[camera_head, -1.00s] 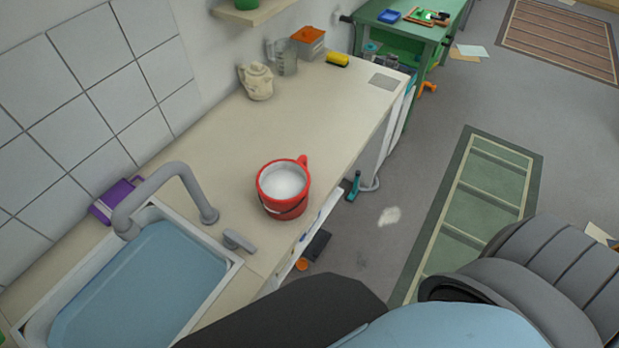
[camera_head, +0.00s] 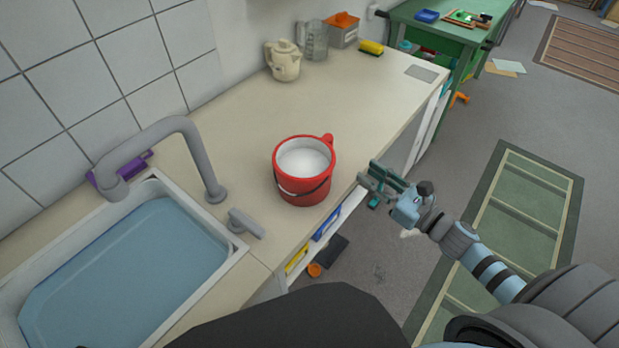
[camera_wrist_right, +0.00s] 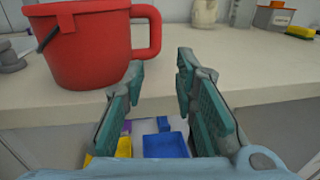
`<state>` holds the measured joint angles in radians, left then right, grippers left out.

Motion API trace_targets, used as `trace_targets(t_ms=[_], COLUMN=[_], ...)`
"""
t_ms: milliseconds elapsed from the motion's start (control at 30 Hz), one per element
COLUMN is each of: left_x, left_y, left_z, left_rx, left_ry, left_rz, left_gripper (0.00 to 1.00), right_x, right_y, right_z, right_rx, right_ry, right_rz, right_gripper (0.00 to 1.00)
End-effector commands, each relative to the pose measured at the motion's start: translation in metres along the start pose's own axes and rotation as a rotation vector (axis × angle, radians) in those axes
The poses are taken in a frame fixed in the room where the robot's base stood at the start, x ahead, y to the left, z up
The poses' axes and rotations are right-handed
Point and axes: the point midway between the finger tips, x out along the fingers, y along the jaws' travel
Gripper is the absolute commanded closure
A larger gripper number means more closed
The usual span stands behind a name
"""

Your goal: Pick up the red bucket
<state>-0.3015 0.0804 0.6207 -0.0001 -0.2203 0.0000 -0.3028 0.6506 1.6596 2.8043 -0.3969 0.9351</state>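The red bucket (camera_head: 305,185) stands upright on the counter near its front edge. It has a white inside, a dark bail and a red side handle. My right gripper (camera_head: 366,178) is right of the bucket, just off the counter's front edge, and does not touch it. In the right wrist view the right gripper (camera_wrist_right: 160,75) is open and empty, with its fingers apart. There the bucket (camera_wrist_right: 85,50) is at upper left, its handle just beyond the left fingertip. My left gripper is not in view.
A sink (camera_head: 245,262) with a grey faucet (camera_head: 190,125) is left of the bucket. A cream jug (camera_head: 285,65), a clear pitcher (camera_head: 314,42) and an orange box (camera_head: 343,30) stand at the back of the counter (camera_head: 350,100). Shelves with coloured items are below its edge.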

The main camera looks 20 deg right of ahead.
Motion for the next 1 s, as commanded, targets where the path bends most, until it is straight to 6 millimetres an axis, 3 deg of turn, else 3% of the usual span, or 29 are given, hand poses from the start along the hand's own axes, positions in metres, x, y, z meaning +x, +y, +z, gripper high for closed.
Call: trace_targets(t_ms=[33,167,233,433,833,1000], left_x=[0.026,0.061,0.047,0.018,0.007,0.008], left_y=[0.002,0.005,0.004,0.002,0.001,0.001], left_z=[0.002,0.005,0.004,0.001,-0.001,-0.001], left_rx=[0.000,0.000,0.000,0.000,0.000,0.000], left_ry=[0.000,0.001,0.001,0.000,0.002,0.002], left_rz=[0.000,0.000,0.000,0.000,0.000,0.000], left_gripper=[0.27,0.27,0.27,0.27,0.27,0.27], right_x=[0.003,0.011,0.020,0.062,0.126,0.134], right_y=[0.001,0.005,0.003,0.004,0.007,0.007], right_z=[-0.014,-0.015,-0.002,0.007,0.005,0.003], right_rx=[-0.005,-0.003,0.001,0.005,0.003,0.001], right_ry=[-0.001,-0.003,-0.009,-0.007,-0.003,0.000], right_rz=[0.004,0.004,-0.004,-0.005,-0.003,-0.001], right_gripper=[0.74,0.74,0.74,0.74,0.74,0.74])
